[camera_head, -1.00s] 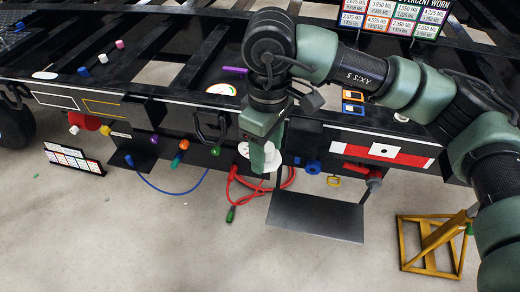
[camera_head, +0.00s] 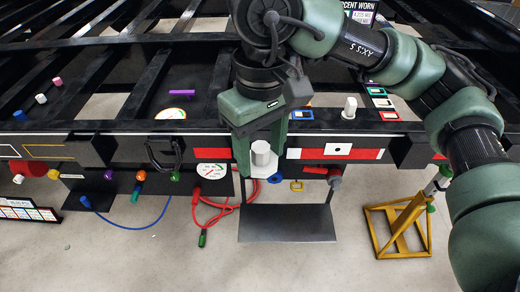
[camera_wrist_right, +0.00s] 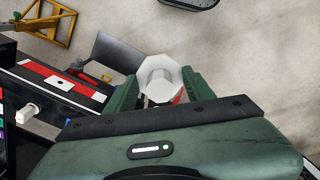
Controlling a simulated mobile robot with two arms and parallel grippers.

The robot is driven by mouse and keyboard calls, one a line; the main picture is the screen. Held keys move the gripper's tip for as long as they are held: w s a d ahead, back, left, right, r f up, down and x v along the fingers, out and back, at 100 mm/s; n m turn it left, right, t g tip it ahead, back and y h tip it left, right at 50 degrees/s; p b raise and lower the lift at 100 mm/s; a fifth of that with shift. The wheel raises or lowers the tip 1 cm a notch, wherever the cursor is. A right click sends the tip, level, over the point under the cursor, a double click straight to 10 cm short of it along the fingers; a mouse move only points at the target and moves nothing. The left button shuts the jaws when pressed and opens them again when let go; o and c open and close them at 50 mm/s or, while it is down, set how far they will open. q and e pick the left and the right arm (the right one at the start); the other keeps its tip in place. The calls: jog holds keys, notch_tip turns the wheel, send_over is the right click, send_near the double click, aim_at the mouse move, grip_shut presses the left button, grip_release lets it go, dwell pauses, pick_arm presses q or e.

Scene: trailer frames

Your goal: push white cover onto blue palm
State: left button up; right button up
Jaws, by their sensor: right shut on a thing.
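The white cover (camera_head: 261,153), a short cylinder on a wider flange, is between the fingers of my right gripper (camera_head: 259,150), which is shut on it. In the right wrist view the cover (camera_wrist_right: 158,75) also sits between the two green fingers. The blue palm (camera_head: 276,178) is on the front of the black trailer frame, just right of and below the cover. Part of it is hidden behind the cover's flange. I cannot tell whether they touch. My left gripper is not in view.
A yellow square ring (camera_head: 297,185) and a red-and-grey fitting (camera_head: 335,178) are right of the palm. A dark shelf plate (camera_head: 287,223) hangs below. A red hose (camera_head: 222,209) and white gauge (camera_head: 212,171) are at left. A yellow stand (camera_head: 398,227) is on the floor.

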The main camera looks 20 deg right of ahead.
jog(key=w+a+m, duration=0.4)
jog(key=w+a, duration=0.4)
jog(key=a, duration=0.2)
jog(key=shift+m, duration=0.3)
jog(key=shift+d, duration=0.15)
jog(key=s+d+f, duration=0.3)
jog(key=d+f, duration=0.2)
jog(key=d, duration=0.4)
jog(key=s+d+f, duration=0.3)
jog(key=d+f, duration=0.2)
jog(key=d, duration=0.5)
jog(key=shift+a, duration=0.1)
